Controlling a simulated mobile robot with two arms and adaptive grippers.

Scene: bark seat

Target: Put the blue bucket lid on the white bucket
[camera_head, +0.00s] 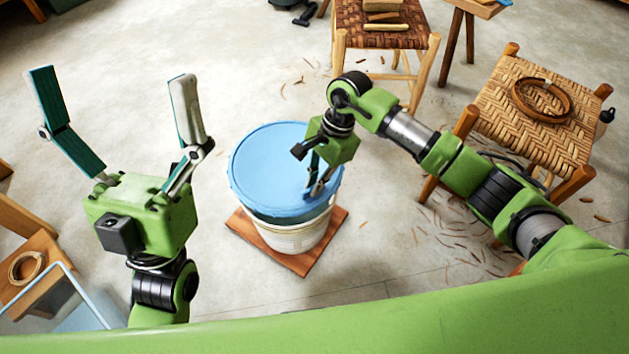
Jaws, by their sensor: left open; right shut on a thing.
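The blue bucket lid (264,172) is over the top of the white bucket (299,239). Its disc covers the mouth, and a darker rim shows above the white wall at the front. I cannot tell whether it is seated or held slightly above. My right gripper (318,188) points down at the lid's right part and is shut on the lid; the exact grip is partly hidden. My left gripper (113,92) is raised to the left of the bucket, fingers spread wide, open and empty.
The bucket stands on a brown board (255,238) on the pale floor. A woven stool (507,108) with a bark ring (542,99) stands at the right, and another stool (388,37) behind. Wood shavings litter the floor. A clear bin (88,318) is at the lower left.

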